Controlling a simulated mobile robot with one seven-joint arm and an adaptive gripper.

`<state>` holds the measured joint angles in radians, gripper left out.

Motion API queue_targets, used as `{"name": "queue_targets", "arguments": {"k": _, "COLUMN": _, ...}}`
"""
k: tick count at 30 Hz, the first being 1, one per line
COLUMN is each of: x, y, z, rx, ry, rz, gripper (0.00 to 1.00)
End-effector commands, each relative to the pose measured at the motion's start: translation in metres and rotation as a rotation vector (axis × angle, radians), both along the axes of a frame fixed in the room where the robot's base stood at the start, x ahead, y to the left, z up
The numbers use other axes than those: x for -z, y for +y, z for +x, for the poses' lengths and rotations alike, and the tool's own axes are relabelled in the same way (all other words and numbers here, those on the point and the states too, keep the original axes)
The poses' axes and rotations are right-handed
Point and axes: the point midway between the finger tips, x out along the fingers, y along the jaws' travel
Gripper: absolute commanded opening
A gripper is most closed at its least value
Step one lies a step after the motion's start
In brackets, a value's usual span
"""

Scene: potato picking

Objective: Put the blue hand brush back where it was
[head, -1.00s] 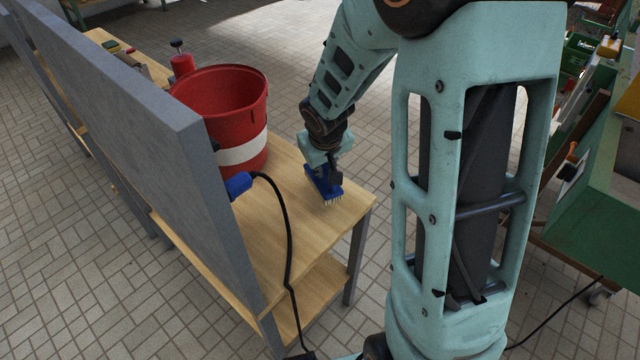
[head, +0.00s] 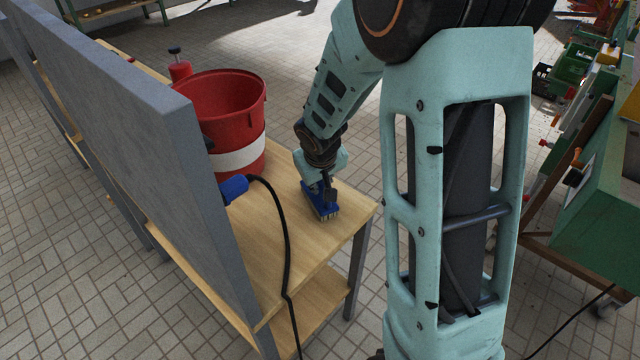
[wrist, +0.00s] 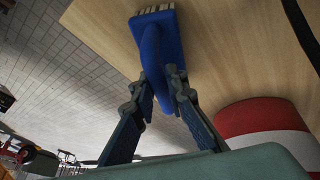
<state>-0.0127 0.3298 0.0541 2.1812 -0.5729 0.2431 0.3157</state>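The blue hand brush (head: 320,207) is at the near right end of the wooden table (head: 282,242), bristles down. It looks to be on the tabletop or just above it; I cannot tell which. My gripper (head: 327,188) is over the brush. In the wrist view the brush (wrist: 160,35) shows its blue body and pale bristles at the top. The fingers of my gripper (wrist: 160,80) are on both sides of its handle and look shut on it.
A red bucket with a white band (head: 222,115) stands behind the brush on the table. A grey panel (head: 130,120) runs along the left side. A blue-handled tool (head: 235,189) with a black cable (head: 287,240) hangs there. The tabletop around the brush is clear.

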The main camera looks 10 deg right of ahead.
Motion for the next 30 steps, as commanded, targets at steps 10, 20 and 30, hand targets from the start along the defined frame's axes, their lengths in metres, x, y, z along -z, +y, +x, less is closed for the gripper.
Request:
{"name": "queue_targets", "arguments": {"k": 10, "x": 0.0, "y": 0.0, "z": 0.0, "rx": 0.0, "ry": 0.001, "rz": 0.0, "gripper": 0.29}}
{"name": "queue_targets", "arguments": {"k": 20, "x": -0.03, "y": 0.001, "z": -0.01, "rx": 0.002, "ry": -0.003, "rz": 0.001, "gripper": 0.29}}
{"name": "queue_targets", "arguments": {"k": 30, "x": -0.092, "y": 0.008, "z": -0.039, "rx": 0.0, "ry": -0.002, "rz": 0.0, "gripper": 0.29}}
